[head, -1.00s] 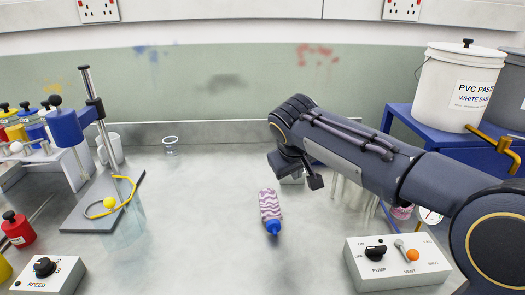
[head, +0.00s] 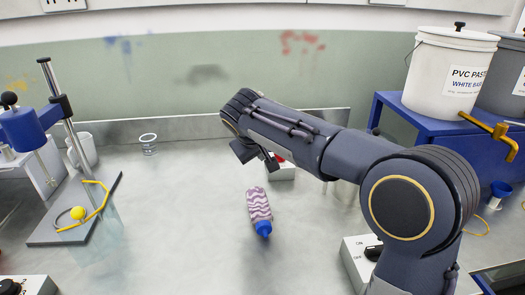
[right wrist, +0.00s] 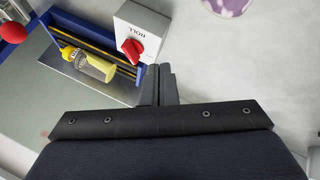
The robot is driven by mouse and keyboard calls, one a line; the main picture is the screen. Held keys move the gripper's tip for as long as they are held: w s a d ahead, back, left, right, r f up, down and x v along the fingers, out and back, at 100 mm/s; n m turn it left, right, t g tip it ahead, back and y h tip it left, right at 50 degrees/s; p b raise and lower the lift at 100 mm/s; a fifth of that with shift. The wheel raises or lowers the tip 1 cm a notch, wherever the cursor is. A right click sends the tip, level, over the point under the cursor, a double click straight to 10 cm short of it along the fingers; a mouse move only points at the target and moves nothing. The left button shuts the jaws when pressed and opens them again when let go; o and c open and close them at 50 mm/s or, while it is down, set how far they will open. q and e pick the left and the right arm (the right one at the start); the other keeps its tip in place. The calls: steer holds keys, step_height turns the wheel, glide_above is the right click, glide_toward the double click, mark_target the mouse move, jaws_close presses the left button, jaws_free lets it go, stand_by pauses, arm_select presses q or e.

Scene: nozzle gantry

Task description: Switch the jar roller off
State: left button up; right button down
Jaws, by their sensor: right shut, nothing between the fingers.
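The jar roller (right wrist: 92,62) shows in the right wrist view as a blue frame with dark rollers and a jar (right wrist: 90,64) with a yellow end lying on them. Its white switch box (right wrist: 148,22), marked ROLL, carries a red knob (right wrist: 132,48). In the head view the box (head: 284,174) is partly hidden behind my right gripper (head: 270,162). In the right wrist view my right gripper (right wrist: 158,72) is shut and empty, its tips close to the box's near edge and apart from the red knob. My left gripper is not in view.
A patterned bottle with a blue cap (head: 259,208) lies on the bench left of my right arm. A white pump box (head: 352,262) sits under my arm.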

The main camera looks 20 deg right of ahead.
mark_target(285, 166)
steer(key=x, duration=0.6)
steer(key=shift+b, duration=0.3)
steer(key=shift+w+d, duration=0.25)
steer(key=shift+d, duration=0.7)
steer(key=shift+w+d, duration=0.25)
steer(key=shift+d, duration=0.7)
steer(key=shift+s+d+r+n+t+y+p, duration=0.15)
steer(key=shift+n+y+p, duration=0.15)
steer(key=shift+n, duration=0.2)
steer(key=shift+s+d+f+n+t+y+p, duration=0.1)
steer(key=shift+d+n+t+y+p, duration=0.15)
steer(key=shift+n, duration=0.25)
steer(key=n+y+p, duration=0.1)
steer(key=d+n+y+p, duration=0.1)
steer(key=n, duration=0.1)
steer(key=shift+s+r, duration=0.2)
steer(key=shift+d+n+t+y+p, duration=0.2)
steer(key=shift+n+t+y+p, duration=0.15)
steer(key=shift+n+p, duration=0.4)
steer(key=shift+d+f, duration=0.2)
steer(key=shift+d, duration=0.15)
steer(key=shift+w+a, duration=0.1)
steer(key=shift+a, duration=0.05)
